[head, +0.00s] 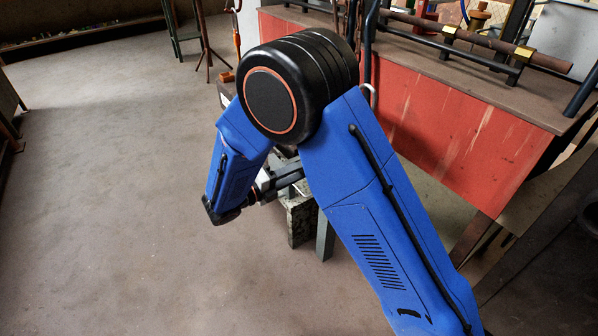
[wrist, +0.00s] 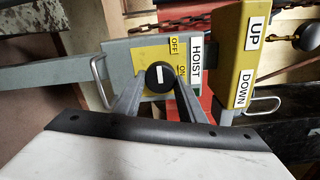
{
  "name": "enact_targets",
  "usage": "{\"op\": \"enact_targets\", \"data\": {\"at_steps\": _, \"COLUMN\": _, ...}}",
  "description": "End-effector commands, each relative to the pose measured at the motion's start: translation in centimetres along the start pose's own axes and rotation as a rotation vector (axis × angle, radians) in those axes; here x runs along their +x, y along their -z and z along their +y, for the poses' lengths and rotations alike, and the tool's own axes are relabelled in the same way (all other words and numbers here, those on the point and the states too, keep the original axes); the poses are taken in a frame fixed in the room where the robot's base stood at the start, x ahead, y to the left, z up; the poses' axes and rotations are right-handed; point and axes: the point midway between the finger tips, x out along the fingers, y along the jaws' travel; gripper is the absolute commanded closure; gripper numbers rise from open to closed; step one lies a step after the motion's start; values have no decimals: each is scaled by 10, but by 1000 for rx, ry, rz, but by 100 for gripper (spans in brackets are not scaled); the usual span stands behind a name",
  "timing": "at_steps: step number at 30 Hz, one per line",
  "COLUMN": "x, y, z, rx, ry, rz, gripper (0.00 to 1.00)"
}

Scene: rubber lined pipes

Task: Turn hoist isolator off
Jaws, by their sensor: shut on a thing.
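The hoist isolator is a grey box with a yellow plate (wrist: 152,52) in the wrist view, with a round black knob (wrist: 160,70) bearing a white bar. The OFF label (wrist: 174,45) is above and to the right of the knob. My gripper (wrist: 159,84) has one finger at each side of the knob and is shut on it. In the head view my arm covers most of this area, so the knob is not visible there.
A yellow hoist box with UP (wrist: 254,33) and DOWN labels stands close to the right. Metal loop handles (wrist: 99,80) flank the boxes. In the head view a red bench (head: 430,110) carrying pipes stands right of my arm. The floor at left (head: 110,200) is clear.

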Motion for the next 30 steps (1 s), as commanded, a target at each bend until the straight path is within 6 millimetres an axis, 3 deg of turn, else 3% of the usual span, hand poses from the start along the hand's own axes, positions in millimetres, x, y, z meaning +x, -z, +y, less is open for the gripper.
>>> {"op": "enact_targets", "data": {"at_steps": 3, "x": -1, "y": -1, "z": 0, "rx": 1, "ry": -1, "rz": -3, "gripper": 86}}
{"op": "enact_targets", "data": {"at_steps": 4, "x": -1, "y": -1, "z": 0, "rx": 1, "ry": -1, "rz": -3, "gripper": 57}}
{"op": "enact_targets", "data": {"at_steps": 6, "x": -1, "y": -1, "z": 0, "rx": 1, "ry": -1, "rz": -2, "gripper": 45}}
{"op": "enact_targets", "data": {"at_steps": 19, "x": -10, "y": -1, "z": 0, "rx": 1, "ry": 0, "rz": -3, "gripper": 45}}
{"op": "enact_targets", "data": {"at_steps": 30, "x": -78, "y": -1, "z": 1, "rx": 1, "ry": -2, "rz": -4, "gripper": 45}}
